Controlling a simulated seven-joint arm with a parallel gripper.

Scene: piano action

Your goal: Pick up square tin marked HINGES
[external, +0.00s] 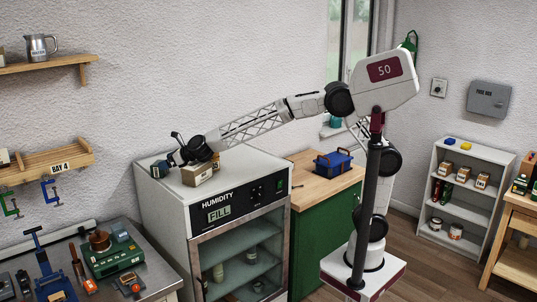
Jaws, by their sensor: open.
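No label reading HINGES is legible in the external view, so I cannot tell which item is that tin. A small dark bluish item (158,170) is on the left part of the humidity cabinet's top, right by my gripper (170,161). A tan and white box (197,176) sits on the same top, just below my wrist and partly hidden by it. My gripper is open and points left and down, low over the cabinet top. Its fingertips are too small to tell whether they touch the bluish item.
The white humidity cabinet (160,205) has a glass door with several items inside. A metal bench (155,275) with tools stands at left. A wooden counter (310,187) holds a blue toolbox (333,162). A wall shelf marked BAY 4 (58,165) is at left.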

